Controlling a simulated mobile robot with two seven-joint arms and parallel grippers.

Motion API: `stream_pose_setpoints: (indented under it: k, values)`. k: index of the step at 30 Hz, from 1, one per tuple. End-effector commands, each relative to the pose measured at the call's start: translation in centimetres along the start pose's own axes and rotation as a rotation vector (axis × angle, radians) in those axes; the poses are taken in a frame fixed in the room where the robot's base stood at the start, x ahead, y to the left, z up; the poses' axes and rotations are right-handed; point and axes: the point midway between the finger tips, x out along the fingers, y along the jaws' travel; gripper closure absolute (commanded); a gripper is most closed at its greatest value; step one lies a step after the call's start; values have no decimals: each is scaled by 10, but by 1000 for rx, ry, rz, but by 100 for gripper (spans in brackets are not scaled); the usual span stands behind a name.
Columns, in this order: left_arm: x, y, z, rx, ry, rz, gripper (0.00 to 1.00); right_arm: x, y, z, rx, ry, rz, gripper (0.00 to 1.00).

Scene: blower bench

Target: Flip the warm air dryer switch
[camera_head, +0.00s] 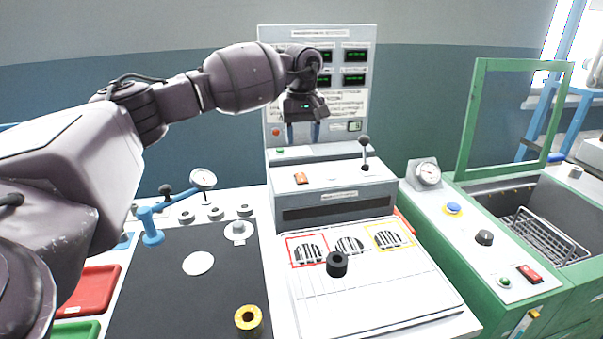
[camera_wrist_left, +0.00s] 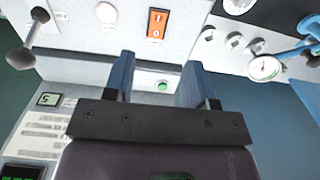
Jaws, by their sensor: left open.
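An orange rocker switch (camera_head: 301,178) sits on top of the grey box (camera_head: 350,183) at the back of the bench. It also shows at the top of the left wrist view (camera_wrist_left: 156,23), with white marks on it. Labels are too small to read, so I cannot confirm which unit it belongs to. My left gripper (camera_head: 303,132) hangs above and behind the box, in front of the display panel, fingers down. Its two blue fingers (camera_wrist_left: 157,80) are apart and empty, clear of the switch. My right gripper is not in view.
A lever with a black knob (camera_head: 364,141) rises from the box. A small green button (camera_wrist_left: 163,86) lies behind the switch. A green machine (camera_head: 495,245) on the right has a red switch (camera_head: 529,274). A black mat (camera_head: 170,300) lies left, with a yellow ring (camera_head: 247,318).

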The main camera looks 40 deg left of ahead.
Motion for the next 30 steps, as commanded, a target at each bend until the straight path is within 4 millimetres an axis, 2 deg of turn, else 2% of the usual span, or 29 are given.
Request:
stream_pose_setpoints:
  k: [5,9,18,24,30]
  values:
    - [21,0,0,3,-4,-3,49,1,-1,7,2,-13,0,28]
    - [45,0,1,2,-6,-3,49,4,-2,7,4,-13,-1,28]
    - [91,0,1,0,-5,-1,49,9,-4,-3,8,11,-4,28]
    - [106,1,1,0,-4,1,49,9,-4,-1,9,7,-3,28]
    - [108,1,1,0,-3,2,49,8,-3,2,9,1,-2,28]
